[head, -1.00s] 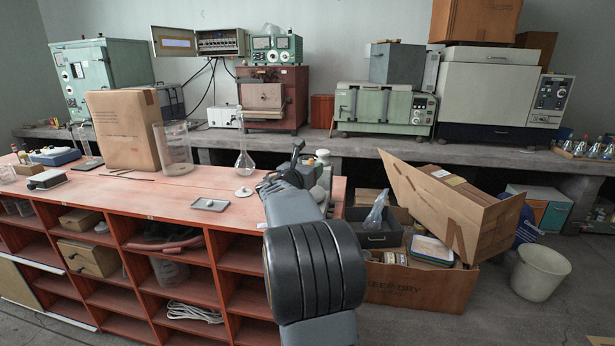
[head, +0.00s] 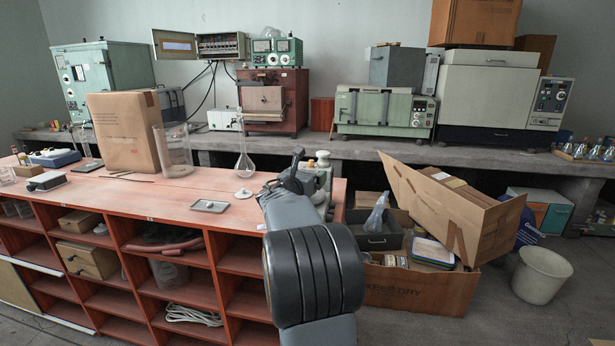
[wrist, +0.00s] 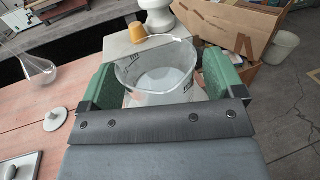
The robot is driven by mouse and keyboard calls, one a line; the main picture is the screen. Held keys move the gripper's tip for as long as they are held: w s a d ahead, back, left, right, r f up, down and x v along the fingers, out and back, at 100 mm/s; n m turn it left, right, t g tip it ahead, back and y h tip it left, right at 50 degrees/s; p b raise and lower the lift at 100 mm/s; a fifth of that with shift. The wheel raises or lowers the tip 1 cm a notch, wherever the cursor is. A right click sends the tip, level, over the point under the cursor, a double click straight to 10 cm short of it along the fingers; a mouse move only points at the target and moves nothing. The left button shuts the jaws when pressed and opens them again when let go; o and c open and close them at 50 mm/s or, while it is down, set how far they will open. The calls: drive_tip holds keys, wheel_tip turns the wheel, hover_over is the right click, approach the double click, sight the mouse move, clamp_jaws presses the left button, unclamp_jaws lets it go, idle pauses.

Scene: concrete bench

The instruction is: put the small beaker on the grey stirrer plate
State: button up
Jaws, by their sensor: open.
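The small clear beaker (wrist: 158,78) with dark markings is upright between the green pads of my gripper (wrist: 165,85) in the wrist view. The jaws are open, one on each side of it; whether a pad touches the glass is hard to tell. A pale grey flat-topped block, which looks like the stirrer plate (wrist: 117,45), shows behind and beside the beaker. The beaker appears to be on it, but its base is partly hidden by my gripper. In the head view my gripper (head: 290,172) is at the red bench's right end and hides the beaker.
A white knobbed object (wrist: 160,12) and an orange stopper (wrist: 138,31) are close behind the beaker. A flask (head: 244,160), large glass cylinder (head: 176,152) and flat grey tray (head: 210,206) stand to the left. An open carton (head: 425,290) is right of the bench.

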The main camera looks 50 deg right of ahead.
drive_tip(key=shift+r, duration=0.15)
drive_tip(key=shift+a, duration=0.25)
drive_tip(key=v, duration=1.1)
drive_tip(key=s+a+f+m+y, duration=0.4)
drive_tip(key=a+f+m+y, duration=0.1)
drive_tip(key=a, duration=0.4)
drive_tip(key=s+a+f+m+g+y, duration=0.1)
drive_tip(key=s+a+f+m+y, duration=0.3)
drive_tip(key=a+m, duration=0.5)
drive_tip(key=s+a+f+m+g+y, duration=0.1)
drive_tip(key=s+a+f+m+y, duration=0.4)
drive_tip(key=a+f, duration=0.5)
drive_tip(key=m+y, duration=0.2)
drive_tip(key=y, duration=0.1)
drive_tip(key=shift+a+m, duration=0.2)
drive_tip(key=shift+m, duration=0.2)
drive_tip(key=shift+s+r, duration=0.1)
